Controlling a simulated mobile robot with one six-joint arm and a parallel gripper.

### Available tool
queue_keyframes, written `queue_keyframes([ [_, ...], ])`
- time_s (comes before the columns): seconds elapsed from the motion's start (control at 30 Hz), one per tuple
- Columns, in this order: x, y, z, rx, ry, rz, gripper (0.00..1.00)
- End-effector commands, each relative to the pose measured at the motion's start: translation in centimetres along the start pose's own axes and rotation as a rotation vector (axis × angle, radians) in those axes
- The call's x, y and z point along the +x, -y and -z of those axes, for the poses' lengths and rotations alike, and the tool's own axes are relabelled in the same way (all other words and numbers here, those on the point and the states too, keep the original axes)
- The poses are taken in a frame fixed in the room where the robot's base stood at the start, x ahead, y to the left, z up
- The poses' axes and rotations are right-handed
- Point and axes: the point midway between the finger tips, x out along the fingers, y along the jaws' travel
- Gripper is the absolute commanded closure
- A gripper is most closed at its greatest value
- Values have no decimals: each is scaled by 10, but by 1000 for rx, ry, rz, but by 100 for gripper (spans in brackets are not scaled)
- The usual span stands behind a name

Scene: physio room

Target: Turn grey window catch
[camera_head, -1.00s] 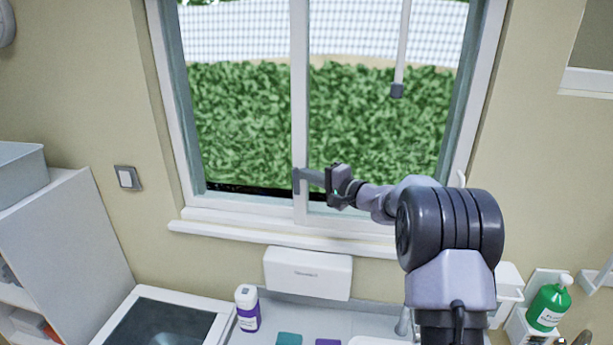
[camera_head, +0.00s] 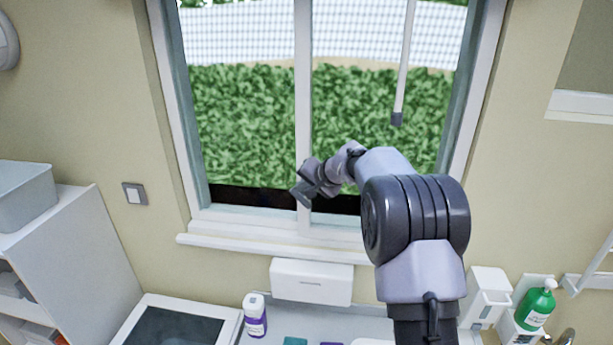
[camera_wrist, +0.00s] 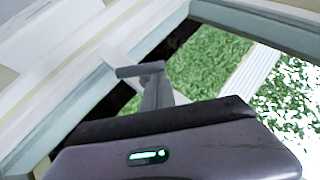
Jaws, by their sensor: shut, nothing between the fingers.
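The grey window catch (camera_head: 301,196) is on the white centre upright of the window, low down near the bottom rail. In the head view it shows as a short grey piece slanting down, partly covered by my gripper (camera_head: 310,184). In the wrist view the catch (camera_wrist: 140,71) shows as a grey bar just past the dark gripper body. My gripper is shut with nothing between its fingers. It is right at the catch, but I cannot tell whether it touches.
The white sill (camera_head: 225,242) runs below the window. A hanging rod (camera_head: 404,70) is at upper right.

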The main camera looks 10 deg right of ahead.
Motion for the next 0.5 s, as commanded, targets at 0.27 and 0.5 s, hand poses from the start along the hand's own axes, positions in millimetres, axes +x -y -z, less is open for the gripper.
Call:
queue_keyframes([
  [0.27, 5, 10, -4, -51, 2, -79, 100],
  [0.5, 12, 13, -8, -114, 2, -163, 100],
])
